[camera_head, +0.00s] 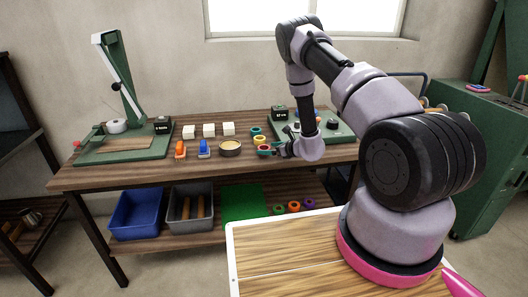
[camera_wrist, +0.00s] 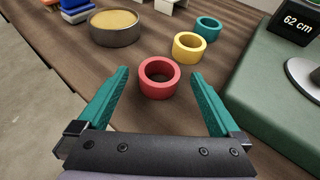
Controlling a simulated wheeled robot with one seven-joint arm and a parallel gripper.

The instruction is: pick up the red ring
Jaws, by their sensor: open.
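The red ring (camera_wrist: 160,88) lies flat on the brown wooden table (camera_wrist: 60,78) in the wrist view, a little beyond and between my fingertips. My gripper (camera_wrist: 157,82) is open, with one teal finger on each side of the ring's near part and gaps to both sides. The fingers hold nothing. In the head view my gripper (camera_head: 270,151) is low over the table's front right part. There the red ring (camera_head: 263,153) is mostly hidden by the gripper.
A yellow ring (camera_wrist: 189,48) and a teal ring (camera_wrist: 208,29) stand behind the red ring. A round tan-filled bowl (camera_wrist: 115,28) is at the back left. A green base with a "62 cm" display (camera_wrist: 297,20) is close on the right. The table's front edge is at left.

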